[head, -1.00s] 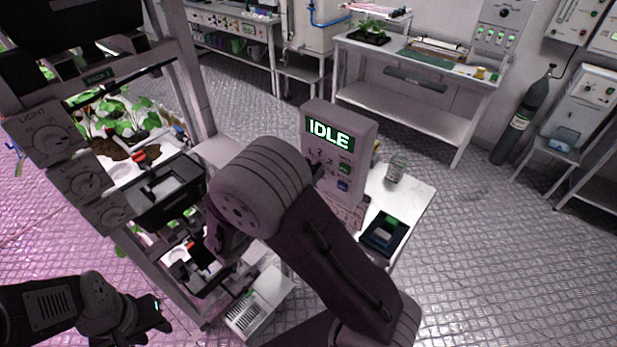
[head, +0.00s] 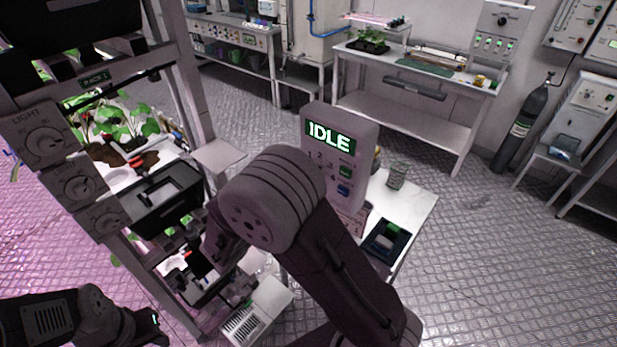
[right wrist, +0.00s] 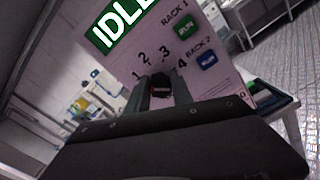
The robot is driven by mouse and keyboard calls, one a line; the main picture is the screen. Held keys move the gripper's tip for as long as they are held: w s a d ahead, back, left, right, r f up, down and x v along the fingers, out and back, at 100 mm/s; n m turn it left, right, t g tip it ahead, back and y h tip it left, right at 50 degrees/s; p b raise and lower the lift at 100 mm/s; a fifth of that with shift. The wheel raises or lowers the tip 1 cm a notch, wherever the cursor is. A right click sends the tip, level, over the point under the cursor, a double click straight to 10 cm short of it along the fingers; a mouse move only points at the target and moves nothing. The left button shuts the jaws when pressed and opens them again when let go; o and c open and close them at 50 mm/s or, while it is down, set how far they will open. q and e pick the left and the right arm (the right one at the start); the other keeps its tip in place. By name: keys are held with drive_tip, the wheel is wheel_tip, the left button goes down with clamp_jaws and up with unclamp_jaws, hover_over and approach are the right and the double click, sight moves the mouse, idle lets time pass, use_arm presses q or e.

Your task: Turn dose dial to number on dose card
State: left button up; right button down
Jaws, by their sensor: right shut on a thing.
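The dosing panel (head: 339,165) is a light upright box with a green IDLE display, the numbers 1 to 4 and green and blue RUN buttons. It fills much of the right wrist view (right wrist: 172,48). There my right gripper (right wrist: 160,88) is shut on the dose dial (right wrist: 160,90), a small dark knob below the numbers; its pointer is hard to read. In the head view my right arm hides this gripper and the dial. A card (head: 358,222) with a reddish mark shows partly below the panel; its number is unclear. My left gripper (head: 160,328) is low at left, away from the panel.
The panel stands on a white table (head: 415,205) with a dark tray (head: 386,240) and a small clear container (head: 397,174). A plant rack (head: 185,75) with control boxes stands at left.

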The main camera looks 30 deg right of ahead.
drive_tip(key=c, duration=1.1)
unclamp_jaws()
drive_tip(key=b+v, duration=0.2)
drive_tip(key=v, duration=0.7)
